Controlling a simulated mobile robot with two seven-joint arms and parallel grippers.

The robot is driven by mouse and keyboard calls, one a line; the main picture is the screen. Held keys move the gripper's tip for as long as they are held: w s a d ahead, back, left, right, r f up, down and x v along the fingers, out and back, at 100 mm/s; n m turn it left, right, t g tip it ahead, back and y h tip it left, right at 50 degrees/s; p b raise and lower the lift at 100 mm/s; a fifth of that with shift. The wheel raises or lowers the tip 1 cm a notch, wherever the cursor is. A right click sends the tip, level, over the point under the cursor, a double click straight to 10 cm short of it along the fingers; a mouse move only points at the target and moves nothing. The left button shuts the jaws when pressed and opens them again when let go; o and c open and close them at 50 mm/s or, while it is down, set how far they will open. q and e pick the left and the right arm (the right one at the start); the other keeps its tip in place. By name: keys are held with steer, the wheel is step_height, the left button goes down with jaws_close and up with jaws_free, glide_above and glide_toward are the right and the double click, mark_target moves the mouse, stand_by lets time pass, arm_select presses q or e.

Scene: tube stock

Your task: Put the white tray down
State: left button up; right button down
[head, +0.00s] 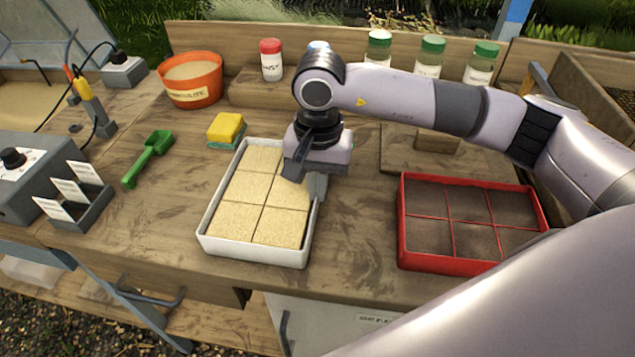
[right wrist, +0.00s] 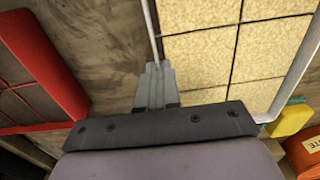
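The white tray (head: 252,252) is at the middle of the bench, filled with pale, sand-coloured square blocks. It looks level, and I cannot tell whether its base touches the bench. My right gripper (head: 308,183) is at the tray's right wall, with one finger on the inner side and one on the outer side. In the right wrist view the fingers (right wrist: 154,82) are close together at the thin white wall (right wrist: 150,22), shut on it. My left gripper is not in view.
A red tray (head: 453,264) of dark soil blocks stands to the right, with bare bench between. A yellow sponge (head: 226,127), green scoop (head: 148,158) and orange pot (head: 191,92) are to the left. Several jars, including a red-lidded one (head: 271,62), line the back.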

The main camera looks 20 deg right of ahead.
steer(key=c, duration=1.4)
jaws_free()
steer(key=shift+o, duration=0.2)
step_height(320, 180, up, 12)
steer(key=shift+b, duration=0.45)
steer(key=shift+s, duration=0.1)
